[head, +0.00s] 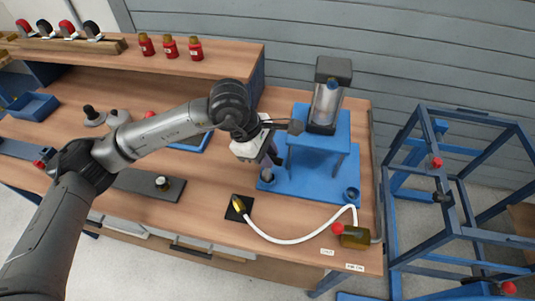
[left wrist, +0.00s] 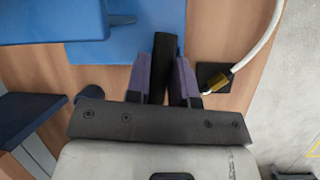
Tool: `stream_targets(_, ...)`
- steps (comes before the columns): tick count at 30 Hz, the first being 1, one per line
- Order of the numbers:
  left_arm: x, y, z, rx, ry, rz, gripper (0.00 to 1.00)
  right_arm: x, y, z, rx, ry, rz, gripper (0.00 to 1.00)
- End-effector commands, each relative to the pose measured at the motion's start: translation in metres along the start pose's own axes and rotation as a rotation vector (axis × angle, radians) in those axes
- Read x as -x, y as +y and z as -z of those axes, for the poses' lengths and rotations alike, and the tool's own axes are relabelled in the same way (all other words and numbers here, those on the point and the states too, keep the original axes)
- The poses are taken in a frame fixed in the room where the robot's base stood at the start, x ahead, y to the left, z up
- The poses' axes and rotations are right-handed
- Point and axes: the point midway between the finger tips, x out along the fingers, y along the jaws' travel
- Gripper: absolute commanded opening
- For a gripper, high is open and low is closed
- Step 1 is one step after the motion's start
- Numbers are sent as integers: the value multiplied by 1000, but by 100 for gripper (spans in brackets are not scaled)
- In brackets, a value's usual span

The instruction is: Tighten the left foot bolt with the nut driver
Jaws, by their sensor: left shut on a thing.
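My left gripper (head: 270,157) is over the front left part of the blue base plate (head: 318,188). In the left wrist view its two purple-grey fingers (left wrist: 163,88) are shut on a black bar-like thing, which looks like the nut driver's handle (left wrist: 166,62). The driver's tip cannot be made out. A similar right foot (head: 351,194) stands at the plate's front right. My right gripper is not in view.
A clear cylinder with a black top (head: 328,95) stands on a raised blue stand (head: 318,141) right of the gripper. A white hose (head: 290,239) with a brass nozzle on a black pad (head: 239,208) lies in front. Red bottles (head: 169,46) stand on the shelf behind.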

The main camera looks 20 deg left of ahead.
Motion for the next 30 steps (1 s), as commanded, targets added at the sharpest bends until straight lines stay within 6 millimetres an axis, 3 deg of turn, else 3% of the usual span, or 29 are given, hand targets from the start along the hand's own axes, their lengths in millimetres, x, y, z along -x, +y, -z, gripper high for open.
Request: stream_targets(30,5,0,-4,1,2,-1,0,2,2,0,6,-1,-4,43)
